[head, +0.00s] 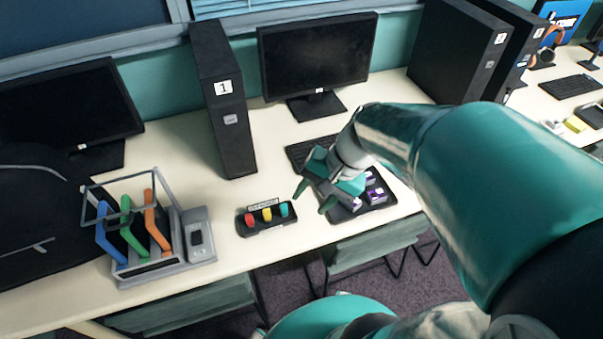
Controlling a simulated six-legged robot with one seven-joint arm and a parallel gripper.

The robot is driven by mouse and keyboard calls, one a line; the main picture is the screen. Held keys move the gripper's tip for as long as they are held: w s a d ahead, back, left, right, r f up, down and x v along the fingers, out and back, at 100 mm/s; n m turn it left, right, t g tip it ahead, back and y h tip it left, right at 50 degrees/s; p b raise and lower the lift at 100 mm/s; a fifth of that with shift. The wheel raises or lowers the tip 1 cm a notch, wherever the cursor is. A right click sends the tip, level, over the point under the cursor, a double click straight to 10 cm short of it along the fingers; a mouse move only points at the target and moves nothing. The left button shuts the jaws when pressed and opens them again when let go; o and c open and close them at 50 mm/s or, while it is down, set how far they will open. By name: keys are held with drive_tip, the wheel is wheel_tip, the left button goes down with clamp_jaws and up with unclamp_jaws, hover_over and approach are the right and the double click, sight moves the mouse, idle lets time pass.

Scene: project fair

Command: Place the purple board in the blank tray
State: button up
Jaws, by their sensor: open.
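Small purple-and-white pieces (376,195) sit in a black tray (343,216) on the desk, partly hidden by my gripper and arm. I cannot tell which of them is the purple board. My gripper (311,199) is open over the left side of this tray, its teal fingers pointing down and left, with nothing seen between them. I cannot tell whether the fingers touch the tray. No tray can be made out as the blank one; part of the desk is hidden behind my arm.
A small black holder (266,229) with red, yellow and teal pieces lies left of my gripper. Further left stands a rack (151,266) with blue, green and orange parts. A keyboard (307,152), monitor (318,62) and computer tower (224,110) stand behind. Bare desk lies between.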

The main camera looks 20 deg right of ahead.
drive_tip(key=s+a+r+n+t+h, duration=0.3)
drive_tip(key=r+n+h, duration=0.1)
drive_tip(key=r+n, duration=0.4)
wheel_tip(320, 180, up, 2)
drive_tip(key=shift+a+t+h, duration=0.2)
drive_tip(key=shift+t+h, duration=0.1)
drive_tip(key=shift+h, duration=0.1)
idle(0.6)
